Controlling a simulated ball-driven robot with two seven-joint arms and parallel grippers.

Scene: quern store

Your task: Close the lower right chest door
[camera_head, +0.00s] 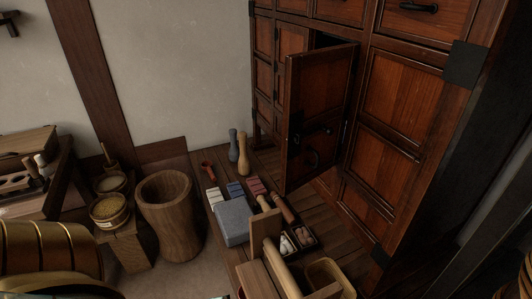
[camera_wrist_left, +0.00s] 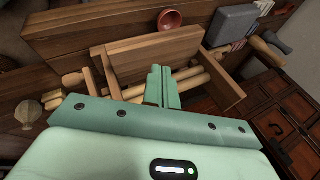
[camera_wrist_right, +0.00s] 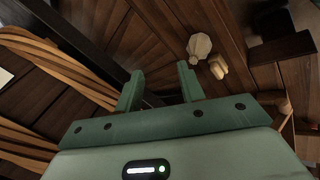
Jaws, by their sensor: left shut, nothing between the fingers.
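The dark wooden chest (camera_head: 394,95) stands at the right in the head view. One panelled door (camera_head: 318,115) with black iron fittings stands swung out toward the room, with a dark gap behind its top edge. The other fronts in view look shut. Part of the chest (camera_wrist_left: 285,120) also shows at the lower right of the left wrist view. My left gripper (camera_wrist_left: 162,84) is shut and empty above a wooden frame, apart from the door. My right gripper (camera_wrist_right: 159,85) is open and empty over dark planks. Neither gripper shows in the head view.
A grey block (camera_head: 233,222), tool handles and a small sectioned box (camera_head: 300,238) lie on the planks before the open door. Two pestle-like pieces stand behind them. A wooden mortar (camera_head: 168,215) and a grain tub (camera_head: 109,211) stand left. A red bowl (camera_wrist_left: 170,20) sits near my left gripper.

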